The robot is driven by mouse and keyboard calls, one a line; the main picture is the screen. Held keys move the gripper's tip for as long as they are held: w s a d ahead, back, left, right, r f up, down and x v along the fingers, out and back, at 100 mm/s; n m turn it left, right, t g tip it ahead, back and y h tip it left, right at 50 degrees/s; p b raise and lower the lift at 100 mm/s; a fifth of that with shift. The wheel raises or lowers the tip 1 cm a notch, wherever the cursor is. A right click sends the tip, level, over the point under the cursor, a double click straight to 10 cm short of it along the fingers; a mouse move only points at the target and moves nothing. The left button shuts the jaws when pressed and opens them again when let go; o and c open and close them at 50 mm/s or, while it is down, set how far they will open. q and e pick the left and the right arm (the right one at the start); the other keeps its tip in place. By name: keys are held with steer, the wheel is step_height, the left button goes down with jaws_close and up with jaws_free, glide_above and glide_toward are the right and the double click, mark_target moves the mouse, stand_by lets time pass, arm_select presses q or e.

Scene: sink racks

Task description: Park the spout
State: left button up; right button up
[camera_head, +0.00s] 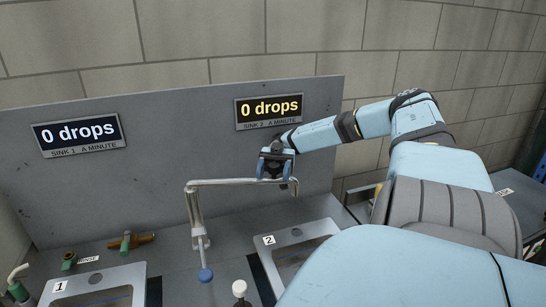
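The spout (235,182) is a bent silver pipe. Sink 1 (128,272) is at the lower left. My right gripper (276,172) is at the spout's right part, close to its end. Its fingers are small and dark here, and I cannot tell whether they are closed on the pipe. My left gripper is not in view.
A blue knob (205,275) and a white knob (239,288) stand between the sinks. Brass and green fittings (130,241) lie behind sink 1. A grey back panel (160,158) carries two signs, for sink 1 (79,134) and sink 2 (269,111), both reading 0 drops.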

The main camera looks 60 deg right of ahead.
step_height(320, 180, up, 20)
stand_by(0.6)
steer(key=shift+c, duration=0.2)
